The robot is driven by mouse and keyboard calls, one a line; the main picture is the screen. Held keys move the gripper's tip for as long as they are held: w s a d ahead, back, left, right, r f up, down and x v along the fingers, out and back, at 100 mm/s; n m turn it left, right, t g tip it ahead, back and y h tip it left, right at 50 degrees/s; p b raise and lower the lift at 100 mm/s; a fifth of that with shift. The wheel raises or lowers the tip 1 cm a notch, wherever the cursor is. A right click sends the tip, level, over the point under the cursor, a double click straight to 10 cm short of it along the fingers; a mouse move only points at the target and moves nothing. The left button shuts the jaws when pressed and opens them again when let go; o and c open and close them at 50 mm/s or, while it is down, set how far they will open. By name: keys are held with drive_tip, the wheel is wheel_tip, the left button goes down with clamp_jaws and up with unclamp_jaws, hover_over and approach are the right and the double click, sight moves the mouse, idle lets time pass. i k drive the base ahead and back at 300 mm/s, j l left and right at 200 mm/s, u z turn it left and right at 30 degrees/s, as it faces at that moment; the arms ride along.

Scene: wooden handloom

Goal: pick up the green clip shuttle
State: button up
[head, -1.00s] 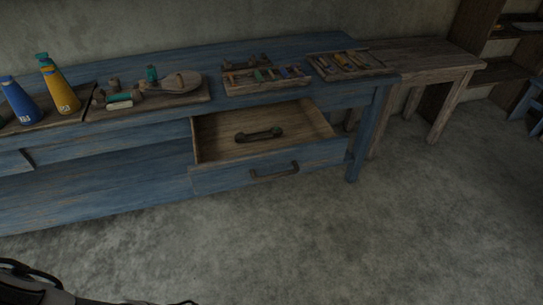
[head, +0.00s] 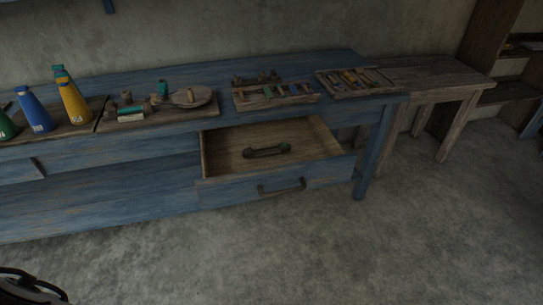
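A dark shuttle-like piece with green ends (head: 267,151) lies in the open drawer (head: 222,166) of the blue bench. It looks like the green clip shuttle, but it is small and dim in this view. It lies flat on the drawer floor with clear space around it. My gripper is not in view. Only a dark curved part, likely of my own body, shows at the bottom left corner, well away from the drawer.
The blue bench (head: 130,83) carries cone bottles (head: 74,104), a tray of spools (head: 160,121) and two trays of small tools (head: 275,103) (head: 352,92). A wooden side table (head: 440,76) stands right. The drawer front has a handle (head: 281,187). The concrete floor (head: 290,250) is clear.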

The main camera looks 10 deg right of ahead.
sight(249, 154)
drive_tip(key=i+j+z, duration=0.4)
drive_tip(key=j, duration=0.2)
drive_tip(key=i+j+z, duration=0.2)
drive_tip(key=j, duration=0.15)
drive_tip(key=j+z, duration=0.25)
drive_tip(key=i+j+z, duration=0.15)
drive_tip(key=j, duration=0.15)
drive_tip(key=j+z, duration=0.15)
drive_tip(key=j, duration=0.2)
drive_tip(key=i, duration=0.45)
